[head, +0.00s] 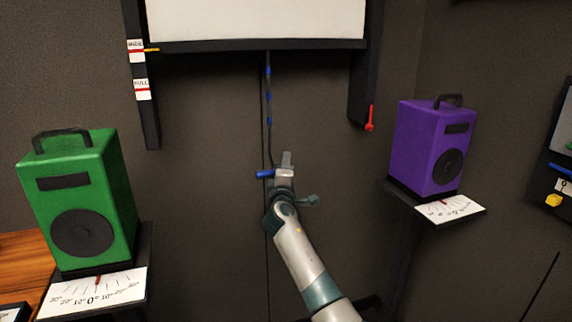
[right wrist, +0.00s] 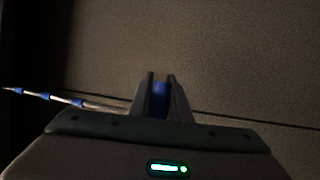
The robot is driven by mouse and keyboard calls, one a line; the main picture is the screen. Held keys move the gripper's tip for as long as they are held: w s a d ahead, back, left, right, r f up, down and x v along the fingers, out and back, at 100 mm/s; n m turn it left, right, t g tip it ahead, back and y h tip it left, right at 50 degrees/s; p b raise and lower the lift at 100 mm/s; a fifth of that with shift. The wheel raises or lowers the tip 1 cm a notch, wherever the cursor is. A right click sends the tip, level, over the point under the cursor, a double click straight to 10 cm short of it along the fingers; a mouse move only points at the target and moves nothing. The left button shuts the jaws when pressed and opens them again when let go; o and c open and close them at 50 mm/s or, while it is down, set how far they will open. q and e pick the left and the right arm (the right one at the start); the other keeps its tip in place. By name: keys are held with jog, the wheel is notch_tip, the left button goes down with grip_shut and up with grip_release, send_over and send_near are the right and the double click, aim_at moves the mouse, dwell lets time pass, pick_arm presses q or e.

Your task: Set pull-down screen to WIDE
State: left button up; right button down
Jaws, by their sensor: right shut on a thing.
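The white pull-down screen (head: 255,18) hangs at the top of the head view with a dark bottom bar (head: 220,46). An orange pointer (head: 152,49) at the bar's left end is about level with the red line of the upper label (head: 135,45), whose small text seems to read WIDE. The lower label (head: 142,84) seems to read FULL. A cord with blue bands (head: 269,95) hangs from the bar to a blue handle (head: 265,174). My right gripper (head: 285,172) is shut on this handle; blue shows between its fingers (right wrist: 160,95). My left gripper is out of view.
A red lever (head: 370,118) sits on the right post. A green speaker (head: 82,200) stands at left and a purple speaker (head: 430,147) at right, each on a stand with a dial card. A panel (head: 560,160) is at the far right.

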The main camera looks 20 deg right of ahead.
jog(key=c, duration=1.6)
grip_release()
jog(key=shift+c, duration=0.2)
jog(key=shift+s, duration=0.1)
